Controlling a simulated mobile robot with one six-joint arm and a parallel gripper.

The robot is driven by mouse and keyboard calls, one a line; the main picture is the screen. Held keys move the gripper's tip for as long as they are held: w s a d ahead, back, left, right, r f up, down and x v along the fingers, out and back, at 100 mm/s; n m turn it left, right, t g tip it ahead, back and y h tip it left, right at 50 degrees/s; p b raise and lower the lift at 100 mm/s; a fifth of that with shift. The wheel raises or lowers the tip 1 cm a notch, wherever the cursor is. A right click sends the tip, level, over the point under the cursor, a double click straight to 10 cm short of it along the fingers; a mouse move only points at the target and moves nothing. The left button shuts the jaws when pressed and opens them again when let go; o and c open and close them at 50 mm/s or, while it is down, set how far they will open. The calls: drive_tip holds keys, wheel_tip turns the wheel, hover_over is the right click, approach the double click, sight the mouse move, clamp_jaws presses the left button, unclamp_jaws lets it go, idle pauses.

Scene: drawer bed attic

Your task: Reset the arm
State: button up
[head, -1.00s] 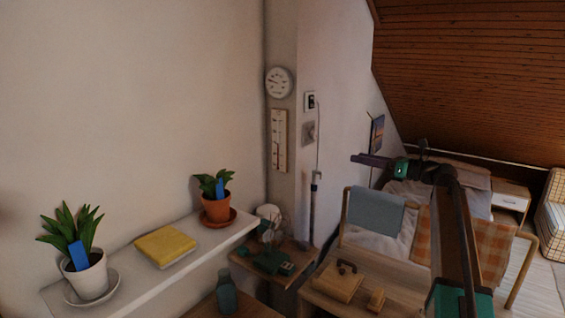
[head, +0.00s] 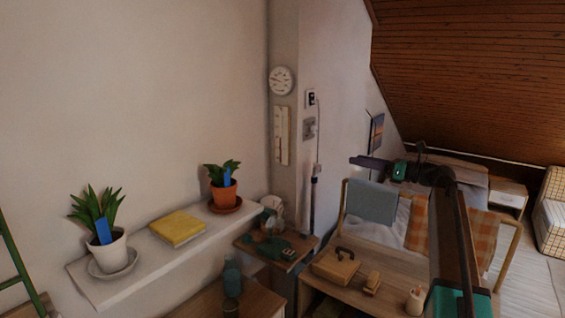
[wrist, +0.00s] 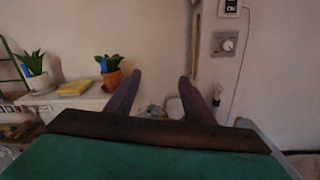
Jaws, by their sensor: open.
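My arm rises from the lower right of the head view and bends left at the top. My gripper (head: 370,161) is at its end, held in the air in front of the bed area, pointing left. In the wrist view my gripper (wrist: 158,80) shows two dark fingers spread wide apart. Nothing is between them except the distant wall and a few small items on a shelf far behind. The gripper is open and touches nothing.
A white shelf (head: 125,281) holds two potted plants and a yellow book (head: 177,228). Below are a small wooden side table (head: 258,247) and a wooden desk (head: 390,283) with a box and small items. A bed with a blue cloth (head: 372,203) stands behind my arm.

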drive_tip(key=s+a+f+g+b, duration=0.1)
drive_tip(key=a+f, duration=0.3)
drive_tip(key=f, duration=0.6)
drive_tip(key=a+f+m+g+b, duration=0.1)
drive_tip(key=a+f, duration=0.4)
drive_tip(key=f, duration=0.6)
drive_tip(key=s+a+f+g+b, duration=0.1)
drive_tip(key=a+f, duration=0.3)
drive_tip(key=f, duration=0.6)
drive_tip(key=s+a+f+n+g+h+b, duration=0.1)
drive_tip(key=s+a+f+g, duration=0.15)
drive_tip(key=s+f, duration=0.6)
drive_tip(key=s+a+f+n+g+h, duration=0.1)
drive_tip(key=s+a+f, duration=0.25)
drive_tip(key=f, duration=0.95)
drive_tip(key=s+a+f+n+g+h+b, duration=0.1)
drive_tip(key=s+a+f+g, duration=0.15)
drive_tip(key=s+f, duration=0.55)
drive_tip(key=s+f+n+g+h+b, duration=0.2)
drive_tip(key=s+f+n+g+h, duration=0.45)
drive_tip(key=s+f, duration=1.55)
drive_tip(key=s+d+f+n+h, duration=0.1)
drive_tip(key=s+d+n+h, duration=0.1)
drive_tip(key=s+d+n, duration=0.4)
drive_tip(key=s+d+f+n+h, duration=0.1)
drive_tip(key=s+d+n+h, duration=0.2)
drive_tip(key=s+d+n, duration=0.3)
drive_tip(key=shift+s+n+g, duration=0.35)
drive_tip(key=shift+s+n, duration=1.75)
drive_tip(key=shift+n, duration=1.35)
